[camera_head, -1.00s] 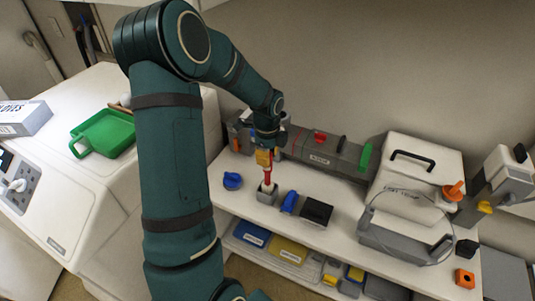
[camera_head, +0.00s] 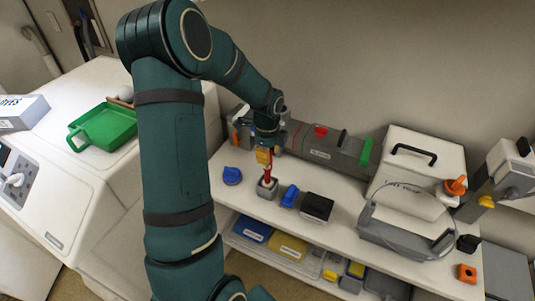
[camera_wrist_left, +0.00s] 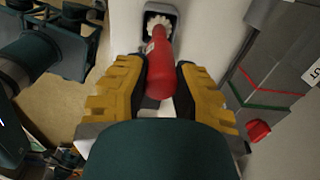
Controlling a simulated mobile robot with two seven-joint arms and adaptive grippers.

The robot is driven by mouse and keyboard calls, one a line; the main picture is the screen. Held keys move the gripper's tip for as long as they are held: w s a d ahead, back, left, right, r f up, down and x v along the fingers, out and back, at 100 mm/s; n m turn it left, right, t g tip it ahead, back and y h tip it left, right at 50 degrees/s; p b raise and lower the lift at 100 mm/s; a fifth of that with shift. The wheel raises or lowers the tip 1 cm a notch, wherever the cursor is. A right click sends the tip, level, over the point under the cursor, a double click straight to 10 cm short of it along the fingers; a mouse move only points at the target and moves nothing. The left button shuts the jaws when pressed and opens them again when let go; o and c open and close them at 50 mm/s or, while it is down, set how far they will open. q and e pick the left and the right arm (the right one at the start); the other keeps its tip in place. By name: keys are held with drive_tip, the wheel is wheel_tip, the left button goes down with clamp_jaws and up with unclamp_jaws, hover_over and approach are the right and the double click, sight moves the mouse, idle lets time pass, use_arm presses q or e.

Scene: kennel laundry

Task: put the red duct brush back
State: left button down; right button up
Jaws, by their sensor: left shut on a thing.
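The red duct brush (camera_head: 268,172) stands upright over a small grey square holder (camera_head: 267,190) on the white shelf. My left gripper (camera_head: 265,156) is above the holder and shut on the brush's red handle. In the left wrist view the red handle (camera_wrist_left: 160,68) lies between the yellow-padded fingers (camera_wrist_left: 158,85). Its pale bristle head (camera_wrist_left: 160,22) is at the mouth of the dark-rimmed holder (camera_wrist_left: 174,12), at least partly inside. How deep it sits cannot be told. My right gripper is not identifiable in these views.
A blue knob-like piece (camera_head: 232,176) lies left of the holder, and a blue piece (camera_head: 290,196) and black box (camera_head: 317,207) lie right. A long grey case (camera_head: 325,152) is close behind. A white case (camera_head: 415,165) stands farther right. A green dustpan (camera_head: 105,127) lies on the white machine.

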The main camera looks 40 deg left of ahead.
use_arm(q)
drive_tip(key=shift+f, duration=0.25)
drive_tip(key=c, duration=0.8)
unclamp_jaws()
wheel_tip(320, 180, up, 12)
drive_tip(key=shift+s, duration=0.1)
